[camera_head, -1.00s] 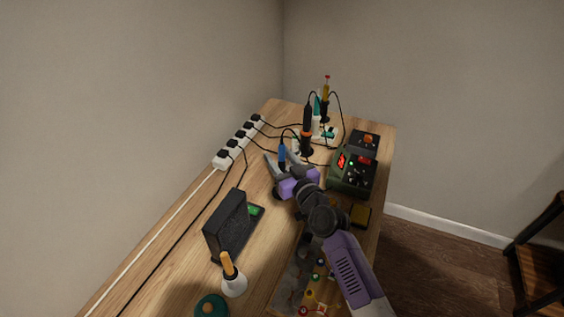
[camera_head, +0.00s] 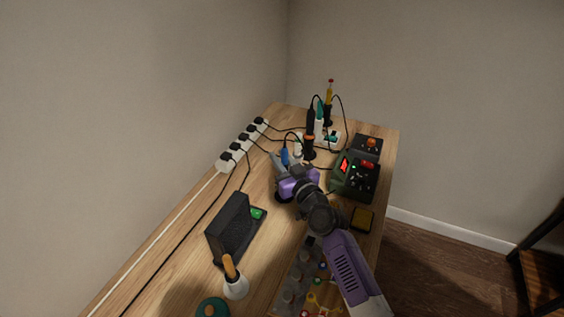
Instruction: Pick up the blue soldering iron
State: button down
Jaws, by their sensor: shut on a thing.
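The blue soldering iron (camera_head: 285,156) stands near the middle of the bench, with only its blue upper part showing. My gripper (camera_head: 279,168) is at the iron, its fingers reaching up and to the left. It is shut on the iron. The purple gripper body hides the iron's lower part, and a dark round base shows just below the gripper. I cannot tell whether the iron is clear of that base.
A white power strip (camera_head: 241,146) with black plugs runs along the wall side. Other irons, including an orange-and-black one (camera_head: 309,146), stand behind. A green station (camera_head: 354,177) is at right. A black device (camera_head: 235,229) stands at left. Cables cross the wooden bench (camera_head: 180,259).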

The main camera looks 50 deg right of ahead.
notch_tip(320, 180, up, 20)
jog(key=p, duration=0.5)
dwell(0.5)
